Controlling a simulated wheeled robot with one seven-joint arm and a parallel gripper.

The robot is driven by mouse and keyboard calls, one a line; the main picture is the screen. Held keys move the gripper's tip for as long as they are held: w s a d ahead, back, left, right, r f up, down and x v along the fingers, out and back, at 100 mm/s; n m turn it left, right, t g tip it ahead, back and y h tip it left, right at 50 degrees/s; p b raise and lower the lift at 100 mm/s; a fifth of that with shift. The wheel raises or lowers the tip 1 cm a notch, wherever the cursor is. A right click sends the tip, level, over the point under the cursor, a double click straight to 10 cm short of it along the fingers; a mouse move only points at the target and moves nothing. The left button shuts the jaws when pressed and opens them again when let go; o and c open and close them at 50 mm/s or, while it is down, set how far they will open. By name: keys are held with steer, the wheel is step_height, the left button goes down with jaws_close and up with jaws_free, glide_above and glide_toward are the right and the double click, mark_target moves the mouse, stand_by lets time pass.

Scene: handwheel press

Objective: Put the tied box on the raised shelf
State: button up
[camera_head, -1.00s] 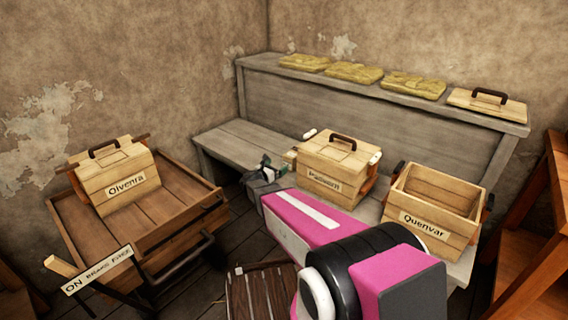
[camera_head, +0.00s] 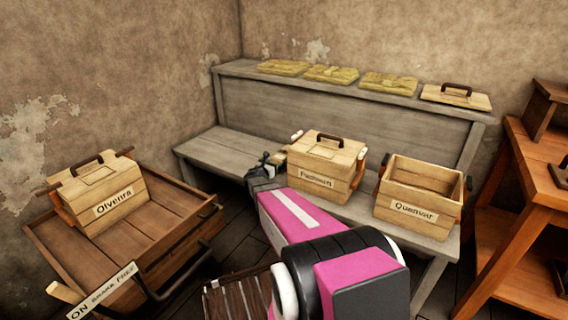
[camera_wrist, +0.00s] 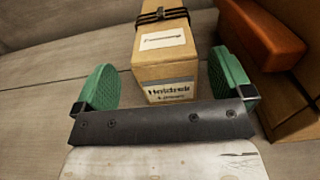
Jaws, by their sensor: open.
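The tied box is small and wooden, with a dark cord around it and pale labels. In the wrist view the tied box (camera_wrist: 165,72) lies on the grey bench boards between my two green finger pads. My gripper (camera_wrist: 166,84) is open around its near end, with gaps at both sides. In the head view my gripper (camera_head: 264,166) is at the bench, and the tied box (camera_head: 281,157) shows only as a small piece beside it. The raised shelf (camera_head: 341,85) runs along the back of the bench, above its seat.
Several yellow bundles (camera_head: 331,74) and a handled lid (camera_head: 455,96) lie on the shelf. A lidded crate (camera_head: 318,180) stands close right of my gripper; an open crate (camera_head: 413,211) is farther right. A cart (camera_head: 150,205) stands left, an orange table (camera_head: 540,170) right. The bench's left end (camera_head: 215,147) is clear.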

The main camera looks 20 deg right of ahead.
mark_target(280, 156)
steer(key=x, duration=0.5)
steer(key=shift+s+d+r, duration=0.15)
steer(key=shift+r, duration=0.05)
steer(key=c, duration=1.1)
